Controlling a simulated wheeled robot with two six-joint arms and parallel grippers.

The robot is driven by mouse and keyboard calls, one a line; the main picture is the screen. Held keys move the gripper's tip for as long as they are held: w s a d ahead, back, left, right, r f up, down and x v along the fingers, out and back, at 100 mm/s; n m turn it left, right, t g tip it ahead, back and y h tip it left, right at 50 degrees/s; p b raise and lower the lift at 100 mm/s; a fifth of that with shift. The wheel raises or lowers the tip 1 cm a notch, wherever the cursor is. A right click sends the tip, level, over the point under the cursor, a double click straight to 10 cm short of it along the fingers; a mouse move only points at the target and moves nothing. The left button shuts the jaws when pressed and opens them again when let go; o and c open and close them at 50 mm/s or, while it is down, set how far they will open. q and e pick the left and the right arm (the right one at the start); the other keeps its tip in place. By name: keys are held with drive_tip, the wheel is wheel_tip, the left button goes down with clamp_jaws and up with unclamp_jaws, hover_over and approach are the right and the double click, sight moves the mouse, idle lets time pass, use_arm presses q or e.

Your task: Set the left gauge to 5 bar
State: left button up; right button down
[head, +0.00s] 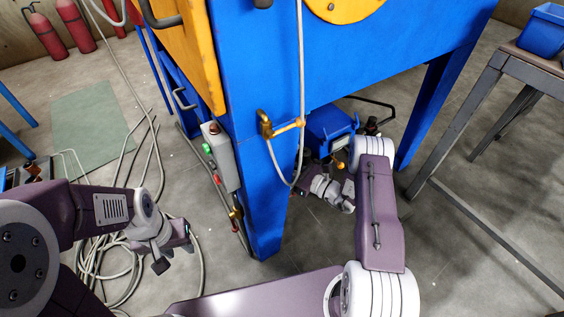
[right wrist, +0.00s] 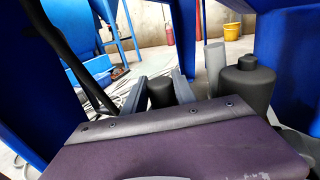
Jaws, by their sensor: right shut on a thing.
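No gauge face can be made out in either view. In the right wrist view, a short black cylindrical knob (right wrist: 160,94) stands between the two grey fingers of my right gripper (right wrist: 159,91), which is shut on it. In the head view my right wrist reaches low under the blue machine (head: 245,75), beside its front leg; the fingertips are hard to see there. A blue box-shaped unit (head: 328,128) is just above that wrist. My left gripper (head: 175,252) hangs at the lower left over the floor, its fingers apart and empty.
A brass valve (head: 266,125) with a grey hose is on the front leg. A grey switch box (head: 219,155) is beside it. Loose hoses (head: 105,250) lie at left. A black stepped cylinder (right wrist: 249,85) stands right of the knob. A metal table (head: 500,65) is at right.

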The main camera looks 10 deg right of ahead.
drive_tip(key=m+t+h+p, duration=0.2)
drive_tip(key=h+p, duration=0.1)
drive_tip(key=shift+r+m, duration=0.15)
drive_tip(key=shift+m, duration=0.25)
drive_tip(key=shift+m+t+h+p, duration=0.6)
drive_tip(key=shift+t+h, duration=0.1)
drive_tip(key=shift+h, duration=0.4)
drive_tip(key=shift+f, duration=0.2)
drive_tip(key=c, duration=1)
unclamp_jaws()
drive_tip(key=p+v, duration=0.4)
drive_tip(key=v, duration=0.5)
